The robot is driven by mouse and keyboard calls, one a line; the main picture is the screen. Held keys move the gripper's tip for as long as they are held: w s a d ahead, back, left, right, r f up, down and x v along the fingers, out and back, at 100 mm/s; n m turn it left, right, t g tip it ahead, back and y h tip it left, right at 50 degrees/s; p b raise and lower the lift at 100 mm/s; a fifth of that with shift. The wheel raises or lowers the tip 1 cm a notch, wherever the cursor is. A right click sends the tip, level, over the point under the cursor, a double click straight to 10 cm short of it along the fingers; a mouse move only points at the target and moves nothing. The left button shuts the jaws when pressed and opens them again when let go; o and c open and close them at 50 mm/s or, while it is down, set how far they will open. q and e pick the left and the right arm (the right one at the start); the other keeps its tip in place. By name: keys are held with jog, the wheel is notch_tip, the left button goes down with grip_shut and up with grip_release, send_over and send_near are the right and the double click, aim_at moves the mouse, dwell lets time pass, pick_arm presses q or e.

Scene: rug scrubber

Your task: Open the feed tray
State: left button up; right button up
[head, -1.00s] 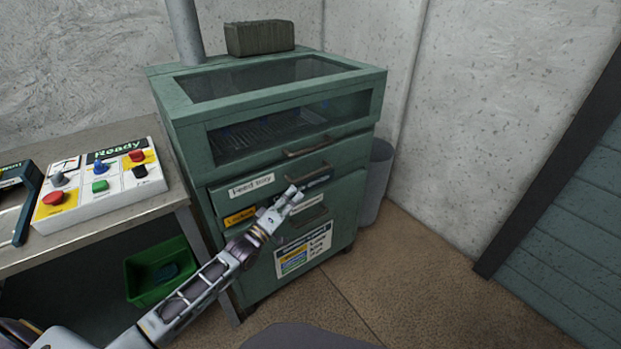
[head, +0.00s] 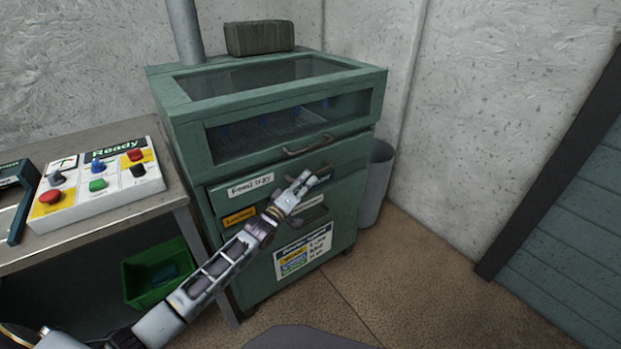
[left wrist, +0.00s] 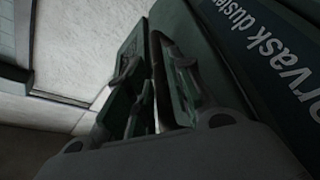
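The feed tray (head: 230,194) is a green drawer front with a white label, below the window of the green machine (head: 170,125). It looks flush with the cabinet. My left gripper (head: 310,178) is in front of the drawer, at its bar handle (head: 324,170), and hides part of it. I cannot tell whether it touches the handle. In the left wrist view, the dark fingers (left wrist: 152,85) have a narrow pale gap between them; I cannot make out the handle there. My right gripper is not in view.
A second handle (head: 308,146) sits above the drawer. Below it are a yellow label (head: 239,216) and a lower door (head: 340,225). A bench (head: 100,215) at left holds a button panel (head: 100,195), with a green bin (head: 150,290) underneath. Floor at right is clear.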

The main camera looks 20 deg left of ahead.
pick_arm(q)
jog(key=shift+x, duration=1.4)
grip_shut()
